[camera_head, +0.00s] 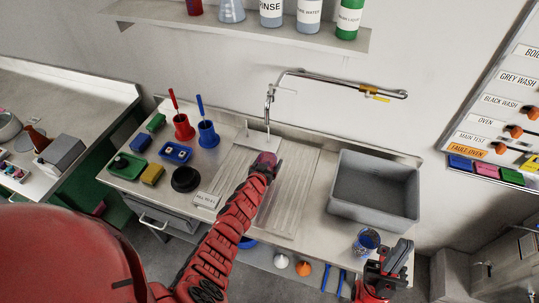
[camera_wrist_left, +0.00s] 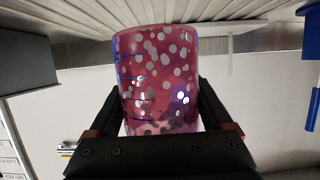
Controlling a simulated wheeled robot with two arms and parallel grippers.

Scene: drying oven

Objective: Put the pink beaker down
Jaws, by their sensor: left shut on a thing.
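The pink beaker (camera_head: 265,160) is at the end of my left arm, over the ribbed metal drainboard (camera_head: 291,180) near the tap. In the left wrist view the beaker (camera_wrist_left: 158,80) is see-through pink with pale spots and blue marks. My left gripper (camera_wrist_left: 160,115) is shut on it, one finger on each side; in the head view the gripper (camera_head: 263,168) partly covers it. I cannot tell whether the beaker touches the metal. My right gripper (camera_head: 380,258) is at the lower right, close to a blue-tinted beaker (camera_head: 366,241); its jaws are unclear.
A grey bin (camera_head: 375,190) stands right of the drainboard. A tap (camera_head: 269,110) rises behind it. At left are a blue holder (camera_head: 208,135), a red holder (camera_head: 183,127), a black round dish (camera_head: 186,179) and a small label sign (camera_head: 206,200). Bare ribbed metal lies around the pink beaker.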

